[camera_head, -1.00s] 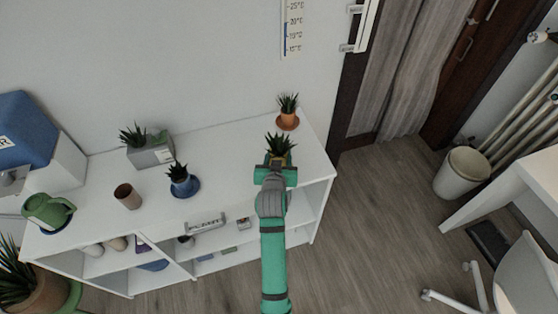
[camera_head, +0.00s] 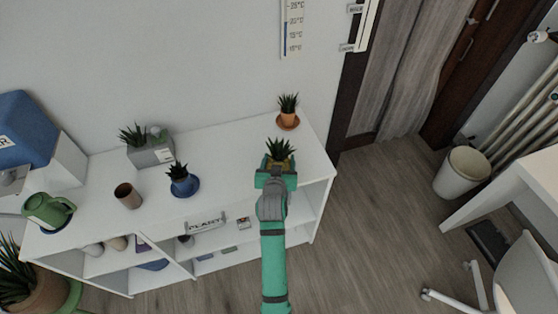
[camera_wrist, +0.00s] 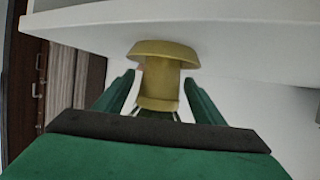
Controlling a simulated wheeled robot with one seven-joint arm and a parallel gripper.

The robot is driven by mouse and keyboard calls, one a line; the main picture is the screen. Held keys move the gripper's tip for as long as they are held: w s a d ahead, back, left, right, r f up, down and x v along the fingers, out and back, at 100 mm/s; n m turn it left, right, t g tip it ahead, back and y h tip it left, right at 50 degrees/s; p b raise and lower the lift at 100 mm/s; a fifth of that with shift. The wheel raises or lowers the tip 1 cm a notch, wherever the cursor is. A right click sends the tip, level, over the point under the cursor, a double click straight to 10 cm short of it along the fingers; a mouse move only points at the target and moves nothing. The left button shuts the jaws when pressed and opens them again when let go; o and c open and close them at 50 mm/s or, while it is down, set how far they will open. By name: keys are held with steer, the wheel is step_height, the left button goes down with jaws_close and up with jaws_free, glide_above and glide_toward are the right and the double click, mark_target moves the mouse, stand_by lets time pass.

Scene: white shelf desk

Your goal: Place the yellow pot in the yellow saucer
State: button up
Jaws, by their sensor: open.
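The yellow pot (camera_wrist: 160,88) is in the wrist view, which shows the scene upside down. It stands upright on the yellow saucer (camera_wrist: 163,50), its base at the saucer. In the head view the spiky green plant (camera_head: 281,148) in the pot shows above my gripper, near the right front of the white shelf. Most of the pot and saucer is hidden there by the gripper. My gripper (camera_wrist: 159,82) is open, with one finger on each side of the pot and a gap on both sides. The gripper also shows in the head view (camera_head: 276,176).
A terracotta pot on its saucer (camera_head: 288,121) stands behind on the white shelf (camera_head: 235,150). A blue pot (camera_head: 182,182), brown cup (camera_head: 127,196), grey planter (camera_head: 150,152) and green watering can (camera_head: 47,210) stand left. Shelf top between blue pot and gripper is clear.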

steer(key=d+v, duration=0.1)
steer(key=v, duration=1)
steer(key=s+a+f+y, duration=0.1)
steer(key=s+f, duration=0.2)
steer(key=s, duration=0.7)
steer(key=s+f, duration=0.3)
steer(key=s, duration=0.6)
steer(key=s+r+t, duration=0.1)
steer(key=s+r, duration=0.1)
steer(key=s, duration=0.7)
steer(key=s+r, duration=0.3)
steer(key=s, duration=0.7)
steer(key=shift+d+r+n+t, duration=0.3)
steer(key=shift+d+n+t, duration=0.1)
steer(key=shift+w, duration=0.1)
